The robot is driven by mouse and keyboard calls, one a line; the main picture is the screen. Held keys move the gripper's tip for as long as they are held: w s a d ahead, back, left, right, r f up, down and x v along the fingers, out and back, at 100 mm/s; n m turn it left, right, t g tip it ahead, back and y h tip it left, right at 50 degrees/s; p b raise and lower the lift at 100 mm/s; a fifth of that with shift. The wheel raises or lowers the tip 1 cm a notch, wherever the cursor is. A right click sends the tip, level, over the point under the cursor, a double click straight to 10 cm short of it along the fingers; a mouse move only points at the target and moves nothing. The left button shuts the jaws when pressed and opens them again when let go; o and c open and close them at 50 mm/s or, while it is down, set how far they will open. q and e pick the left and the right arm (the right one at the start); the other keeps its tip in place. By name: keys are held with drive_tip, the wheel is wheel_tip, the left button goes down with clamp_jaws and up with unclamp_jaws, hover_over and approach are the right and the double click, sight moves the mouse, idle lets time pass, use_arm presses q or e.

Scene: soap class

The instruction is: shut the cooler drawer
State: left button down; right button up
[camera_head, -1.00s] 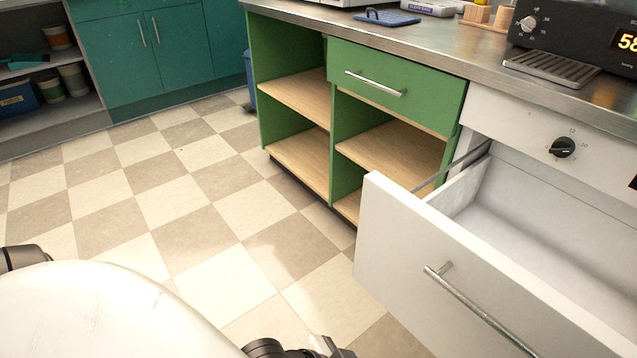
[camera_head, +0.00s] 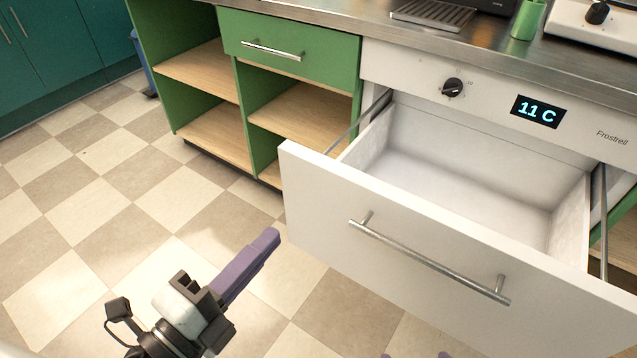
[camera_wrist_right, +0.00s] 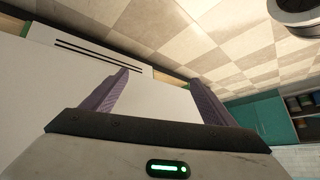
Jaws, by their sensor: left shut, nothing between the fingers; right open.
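The white cooler drawer (camera_head: 318,192) is pulled well out of its unit in the head view, its inside empty. A metal bar handle (camera_head: 425,261) runs across its front. My left gripper (camera_head: 272,240) has its purple fingers together, empty, left of the drawer front and apart from it in the picture. My right gripper (camera_wrist_right: 157,92) is open and empty in the right wrist view, with a white surface showing between its fingers. In the head view only its fingertips show at the bottom edge.
The cooler's panel has a black knob (camera_head: 453,88) and an 11 C display (camera_head: 538,111). Green open shelving (camera_head: 228,90) with a closed drawer (camera_head: 290,48) stands to its left. A steel counter (camera_head: 345,18) runs above. The checkered floor (camera_head: 130,190) at left is clear.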

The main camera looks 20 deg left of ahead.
use_arm(q)
drive_tip(key=p, duration=0.5)
approach(330, 176)
drive_tip(key=p+x, duration=0.1)
drive_tip(key=x, duration=0.4)
drive_tip(key=shift+w+d, duration=0.1)
drive_tip(key=shift+w, duration=0.3)
drive_tip(key=shift+w+d, duration=0.1)
drive_tip(key=shift+w, duration=0.2)
use_arm(e)
drive_tip(key=d+r+t, duration=0.1)
drive_tip(key=r, duration=0.1)
drive_tip(key=s+d+r+m+t+h, duration=0.1)
drive_tip(key=d+r, duration=0.1)
drive_tip(key=shift+s+d+r, duration=0.15)
drive_tip(key=shift+r, duration=0.05)
use_arm(q)
drive_tip(key=shift+w, duration=0.1)
